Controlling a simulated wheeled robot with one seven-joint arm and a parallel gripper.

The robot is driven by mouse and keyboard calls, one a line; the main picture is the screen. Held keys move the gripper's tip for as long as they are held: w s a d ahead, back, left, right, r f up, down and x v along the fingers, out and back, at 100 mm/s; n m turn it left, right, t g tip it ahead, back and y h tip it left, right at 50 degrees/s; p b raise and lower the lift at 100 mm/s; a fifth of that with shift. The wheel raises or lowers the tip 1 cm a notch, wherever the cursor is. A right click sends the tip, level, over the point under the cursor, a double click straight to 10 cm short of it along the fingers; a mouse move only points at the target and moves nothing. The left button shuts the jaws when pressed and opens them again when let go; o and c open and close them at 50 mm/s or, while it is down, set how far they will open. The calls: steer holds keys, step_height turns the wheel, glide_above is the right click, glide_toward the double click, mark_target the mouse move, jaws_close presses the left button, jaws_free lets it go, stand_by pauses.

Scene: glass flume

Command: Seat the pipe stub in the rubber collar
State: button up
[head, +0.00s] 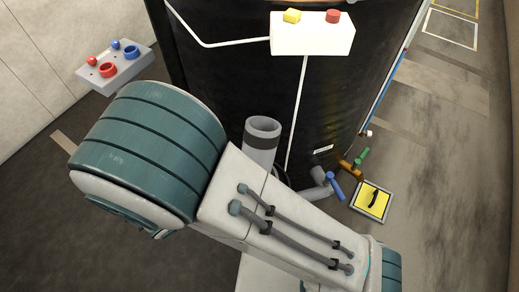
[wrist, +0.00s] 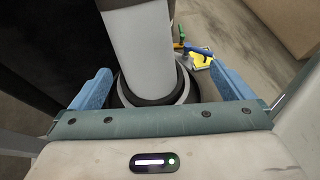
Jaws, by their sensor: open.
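The pipe stub (head: 260,154) is a light grey, open-topped tube with a dark band near its top; my arm hides its lower part in the head view. In the wrist view the pipe stub (wrist: 140,50) runs down to a black rubber collar (wrist: 126,92) set in a grey ring. Its lower end meets the collar; how deep it sits cannot be seen. My gripper (wrist: 159,70) is open, with one blue finger on each side of the pipe and gaps between. The head view does not show the fingers.
A large black tank (head: 220,60) stands behind the pipe, with a white button box (head: 312,38) on it. At right are a blue-handled valve (head: 334,185), a green handle (head: 361,157) and a yellow-topped plate (head: 366,206). A grey box with red and blue fittings (head: 118,70) is at left.

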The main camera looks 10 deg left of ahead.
mark_target(258, 159)
steer(key=shift+n+t+y, duration=0.3)
steer(key=shift+n+t, duration=0.3)
steer(key=shift+n, duration=0.2)
steer(key=w+d+f, duration=0.1)
steer(key=w, duration=0.1)
steer(key=w+f+b, duration=0.1)
steer(key=w+f, duration=0.1)
steer(key=w+d+f, duration=0.1)
steer(key=w, duration=0.1)
steer(key=shift+w+d+f, duration=0.15)
steer(key=shift+d+f, duration=0.15)
steer(key=shift+f, duration=0.1)
steer(key=x, duration=0.2)
steer(key=b+x, duration=0.1)
steer(key=x, duration=0.2)
steer(key=shift+w+a+r, duration=0.15)
steer(key=shift+w, duration=0.15)
steer(key=c, duration=1.2)
steer(key=shift+r, duration=0.15)
